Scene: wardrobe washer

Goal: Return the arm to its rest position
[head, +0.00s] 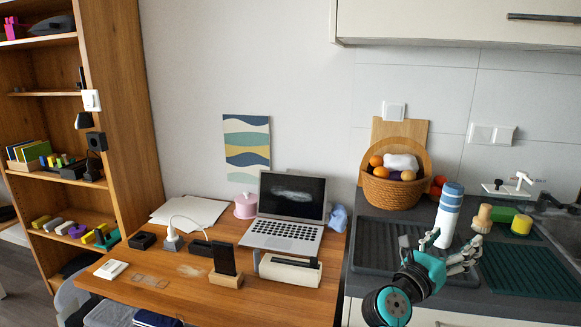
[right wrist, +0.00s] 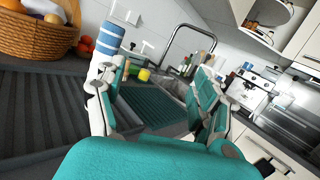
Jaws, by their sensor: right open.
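My right gripper (head: 452,243) is over the counter at the lower right of the head view. Its two fingers stand wide apart in the right wrist view (right wrist: 158,88), with nothing between them. A white bottle with blue bands (head: 447,215) stands upright on the counter just behind the gripper in the head view. In the right wrist view the bottle (right wrist: 106,64) shows behind the left finger, which hides its lower part; I cannot tell whether they touch. My left gripper is not in view.
A wicker basket (head: 392,191) with fruit stands left of the bottle. A dark ribbed mat (head: 385,258) and a teal ribbed mat (head: 525,268) lie on the counter. A wooden desk (head: 160,296) with a laptop (head: 290,207) is at left. A sink tap (right wrist: 186,36) is behind.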

